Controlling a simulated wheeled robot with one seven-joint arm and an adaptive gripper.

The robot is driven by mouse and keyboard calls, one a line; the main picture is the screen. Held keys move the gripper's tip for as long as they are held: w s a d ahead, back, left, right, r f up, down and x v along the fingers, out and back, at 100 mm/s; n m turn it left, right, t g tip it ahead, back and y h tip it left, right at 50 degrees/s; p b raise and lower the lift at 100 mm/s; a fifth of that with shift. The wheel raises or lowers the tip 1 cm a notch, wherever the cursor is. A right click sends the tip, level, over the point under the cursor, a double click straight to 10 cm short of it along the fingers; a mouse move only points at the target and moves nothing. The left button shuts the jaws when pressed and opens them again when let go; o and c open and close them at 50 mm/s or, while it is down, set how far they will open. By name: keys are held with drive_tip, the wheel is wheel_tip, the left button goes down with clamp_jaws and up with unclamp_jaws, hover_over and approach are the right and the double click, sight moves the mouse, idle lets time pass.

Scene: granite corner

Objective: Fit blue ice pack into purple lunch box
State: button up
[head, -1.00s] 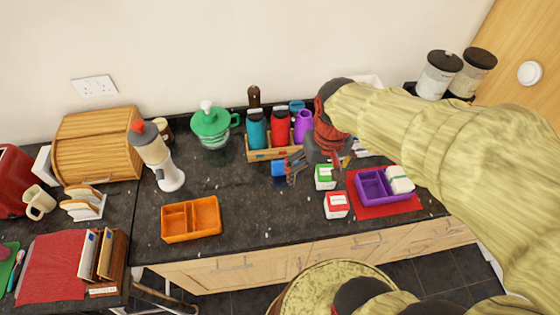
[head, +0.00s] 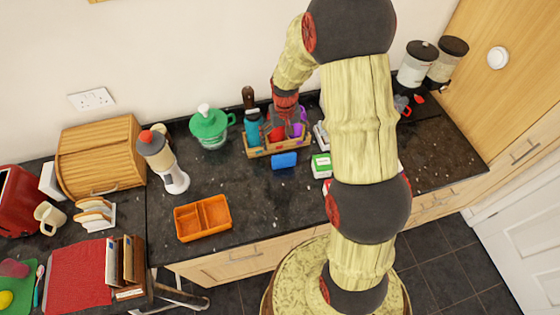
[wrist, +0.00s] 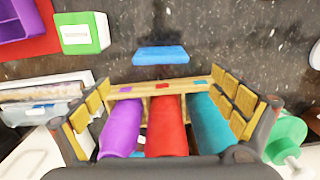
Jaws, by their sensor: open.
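The blue ice pack (head: 284,160) lies flat on the dark counter, just in front of the wooden bottle caddy. It also shows in the wrist view (wrist: 160,55), beyond the caddy's labelled edge. The purple lunch box (wrist: 18,22) shows only in part at the upper left of the wrist view, on a red mat. In the head view my arm hides it. My gripper (head: 284,112) is above the caddy, behind the ice pack. In the wrist view its open fingers (wrist: 162,98) stand to either side of the bottles, with the ice pack outside them.
The wooden caddy (head: 262,151) holds purple, red and teal bottles. A green-and-white box (head: 321,166) stands right of the ice pack. An orange divided box (head: 203,217) sits at the left front. The counter between it and the ice pack is clear.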

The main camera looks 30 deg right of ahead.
sight(284, 155)
drive_tip(key=f, duration=0.6)
drive_tip(key=shift+s+a+f, duration=0.1)
drive_tip(key=shift+s+a, duration=0.05)
drive_tip(key=shift+s, duration=0.15)
drive_tip(key=shift+f, duration=0.45)
drive_tip(key=shift+c, duration=0.2)
drive_tip(key=c, duration=1.5)
drive_tip(key=shift+c, duration=0.7)
